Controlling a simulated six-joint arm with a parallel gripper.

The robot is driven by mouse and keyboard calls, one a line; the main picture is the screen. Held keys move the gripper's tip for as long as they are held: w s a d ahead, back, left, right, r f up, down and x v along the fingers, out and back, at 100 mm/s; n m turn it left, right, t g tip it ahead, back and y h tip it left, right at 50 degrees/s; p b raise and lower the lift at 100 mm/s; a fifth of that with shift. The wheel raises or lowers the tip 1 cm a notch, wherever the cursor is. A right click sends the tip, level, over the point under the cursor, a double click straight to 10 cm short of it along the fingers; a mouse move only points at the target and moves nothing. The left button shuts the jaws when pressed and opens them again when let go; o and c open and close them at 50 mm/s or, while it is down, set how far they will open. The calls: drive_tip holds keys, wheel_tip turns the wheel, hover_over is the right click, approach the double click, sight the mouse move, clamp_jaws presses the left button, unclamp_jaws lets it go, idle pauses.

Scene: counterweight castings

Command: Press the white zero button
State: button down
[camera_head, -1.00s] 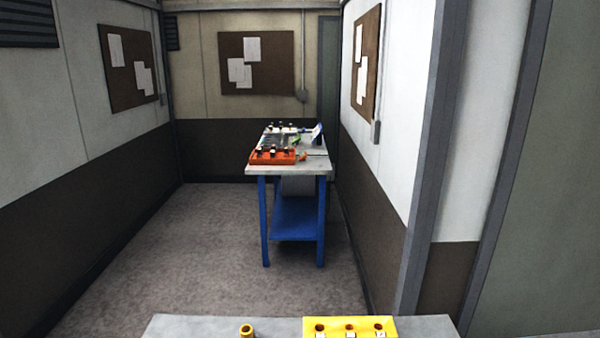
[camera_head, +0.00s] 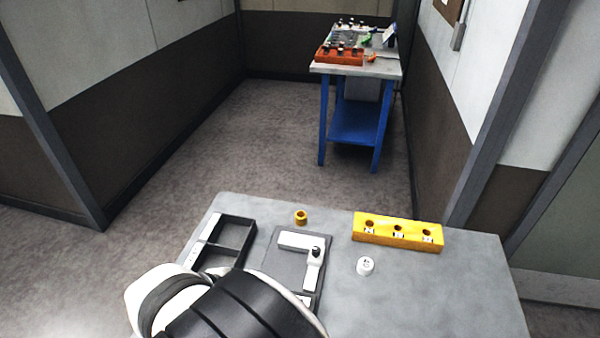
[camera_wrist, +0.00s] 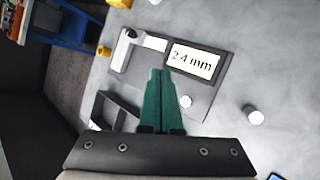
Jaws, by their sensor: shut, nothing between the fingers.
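The measuring gauge is a dark grey plate (camera_wrist: 207,97) with a white angled arm and a display (camera_wrist: 193,62) that reads 2.4 mm. The white zero button (camera_wrist: 185,101) looks like a small round white knob on the plate. My gripper (camera_wrist: 160,73) has green fingers, closed together and empty. In the wrist view they overlap the plate, with the button just to their right; I cannot tell their height above it. In the head view the gauge (camera_head: 283,258) is partly covered by my black and white arm, which hides the button and my fingers.
A white cylinder (camera_head: 365,266) stands right of the gauge. A yellow block with holes (camera_head: 398,232) and a yellow ring (camera_head: 300,217) lie behind. A black divided tray (camera_head: 237,220) is at the left. The table's right side is clear. A blue workbench (camera_head: 356,122) stands farther back.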

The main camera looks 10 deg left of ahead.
drive_tip(key=a, duration=0.1)
drive_tip(key=a+f+n, duration=0.1)
drive_tip(key=a+n+t, duration=0.1)
drive_tip(key=a, duration=0.1)
drive_tip(key=shift+s+f+y, duration=0.25)
drive_tip(key=shift+s+y, duration=0.15)
drive_tip(key=shift+f, duration=4.4)
drive_tip(key=shift+f, duration=0.4)
drive_tip(key=shift+f, duration=0.45)
drive_tip(key=shift+r, duration=0.9)
